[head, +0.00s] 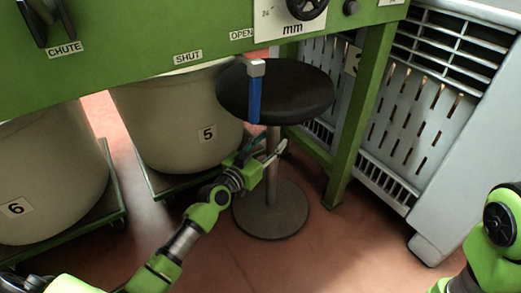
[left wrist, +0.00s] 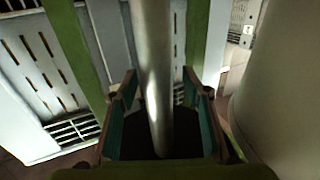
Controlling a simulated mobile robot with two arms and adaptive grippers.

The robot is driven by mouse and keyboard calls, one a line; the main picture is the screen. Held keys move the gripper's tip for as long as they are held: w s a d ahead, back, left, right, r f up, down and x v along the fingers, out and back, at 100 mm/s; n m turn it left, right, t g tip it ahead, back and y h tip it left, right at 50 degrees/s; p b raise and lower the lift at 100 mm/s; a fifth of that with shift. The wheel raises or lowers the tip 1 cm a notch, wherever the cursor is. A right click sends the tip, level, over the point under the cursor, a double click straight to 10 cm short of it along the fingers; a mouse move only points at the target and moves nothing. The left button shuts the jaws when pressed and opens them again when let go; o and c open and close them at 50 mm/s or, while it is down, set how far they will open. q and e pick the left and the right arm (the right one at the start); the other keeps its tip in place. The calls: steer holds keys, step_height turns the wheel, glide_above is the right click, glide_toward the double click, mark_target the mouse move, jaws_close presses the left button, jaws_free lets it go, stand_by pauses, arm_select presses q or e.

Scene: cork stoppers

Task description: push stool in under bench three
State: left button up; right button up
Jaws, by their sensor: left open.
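The stool has a round black seat (head: 300,98), a thin metal post (head: 271,182) and a round grey base (head: 270,212) on the floor. It stands upright in front of the green bench (head: 130,58), with the seat's back edge close to the bench front. My left gripper (head: 278,150) is at the post below the seat. In the left wrist view, the open fingers (left wrist: 160,125) stand either side of the post (left wrist: 157,70), with gaps. A tag (head: 353,61) by the bench leg seems to read 3. My right gripper is out of view.
Bins marked 5 (head: 180,120) and 6 (head: 50,180) stand on green dollies left of the stool. A green leg (head: 358,120) and a pale slatted cabinet (head: 440,110) are to the right. A blue lever (head: 255,98) hangs before the seat. Front floor is clear.

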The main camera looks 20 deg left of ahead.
arm_select(q)
steer(key=v, duration=1.1)
steer(key=shift+s, duration=0.2)
steer(key=shift+a, duration=0.15)
